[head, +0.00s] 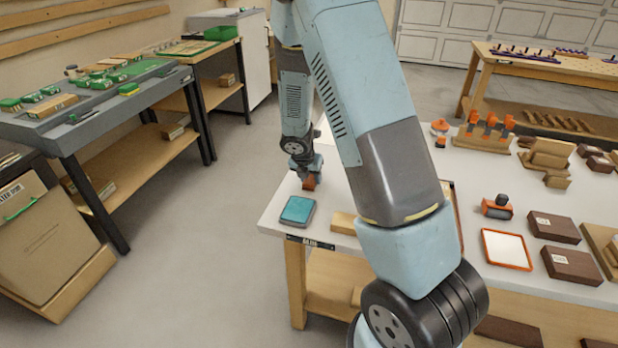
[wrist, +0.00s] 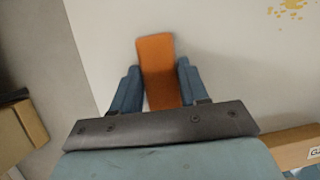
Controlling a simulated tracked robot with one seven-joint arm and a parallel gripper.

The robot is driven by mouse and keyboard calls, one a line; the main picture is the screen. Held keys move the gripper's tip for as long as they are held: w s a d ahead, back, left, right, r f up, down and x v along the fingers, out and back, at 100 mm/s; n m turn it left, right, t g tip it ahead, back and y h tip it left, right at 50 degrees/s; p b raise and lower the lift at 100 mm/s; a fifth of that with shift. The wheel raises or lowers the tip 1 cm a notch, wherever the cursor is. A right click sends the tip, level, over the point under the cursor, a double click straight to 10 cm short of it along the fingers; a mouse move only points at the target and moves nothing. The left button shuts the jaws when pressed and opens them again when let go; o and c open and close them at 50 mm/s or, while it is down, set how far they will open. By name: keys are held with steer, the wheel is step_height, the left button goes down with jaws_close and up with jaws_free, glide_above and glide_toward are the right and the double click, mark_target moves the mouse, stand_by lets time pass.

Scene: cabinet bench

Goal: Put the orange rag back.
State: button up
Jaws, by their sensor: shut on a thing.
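The orange rag (wrist: 158,62) is a flat, folded orange strip between the two blue fingers of my gripper (wrist: 156,88) in the wrist view. The fingers are shut on it from both sides. In the head view the rag (head: 309,183) shows as a small orange patch below my gripper (head: 305,172), over the left end of the white bench top (head: 278,211). I cannot tell whether the rag touches the top. My arm hides part of the bench.
A teal pad (head: 297,210) lies near the bench's front left corner. A wooden block (head: 343,223) is to its right. An orange-rimmed tray (head: 507,249), dark boxes (head: 571,264) and orange clamps (head: 489,125) stand farther right. Yellow stains (wrist: 292,6) mark the surface in the wrist view.

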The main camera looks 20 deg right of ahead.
steer(key=shift+f, duration=0.15)
steer(key=o, duration=0.9)
steer(key=shift+o, duration=0.2)
steer(key=v, duration=1.2)
steer(key=s+d+r+m, duration=0.2)
steer(key=s+r+m, duration=0.4)
steer(key=r+m, duration=0.15)
steer(key=s+d+r+m, duration=0.3)
steer(key=s+r+m, duration=0.2)
steer(key=r+m, duration=0.3)
steer(key=s+a+r+m+t+y, duration=0.1)
steer(key=s+r+m, duration=0.3)
steer(key=s+m, duration=0.3)
steer(key=s+r+m+t+y, duration=0.1)
steer(key=s+r+m, duration=0.4)
steer(key=s, duration=0.5)
steer(key=shift+a+r+m+y, duration=0.2)
steer(key=shift+a+m+y, duration=0.2)
steer(key=shift+m+y, duration=0.35)
